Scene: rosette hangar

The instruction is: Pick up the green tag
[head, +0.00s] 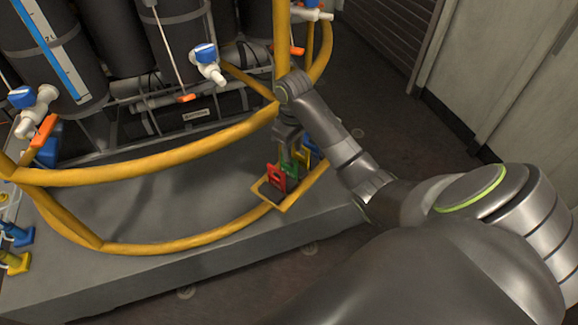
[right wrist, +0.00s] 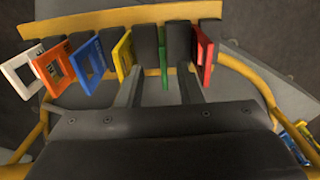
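The green tag (right wrist: 163,62) hangs edge-on in the right wrist view, in the row between a yellow tag and a red tag. My right gripper (right wrist: 161,84) is open, one finger on either side of the green tag's line, with a clear gap on both sides. In the head view the green tag (head: 291,168) shows just below my right gripper (head: 288,146), partly hidden behind the red tag (head: 277,177). I cannot tell how far the fingertips reach along the tag. My left gripper is not in view.
The red tag (right wrist: 203,57) is just right of the right finger, the yellow tag (right wrist: 122,55) just left of the left one. Blue (right wrist: 91,67), orange (right wrist: 54,65) and white (right wrist: 21,69) tags hang further left. A yellow rail (head: 180,245) curves around the grey platform (head: 150,215).

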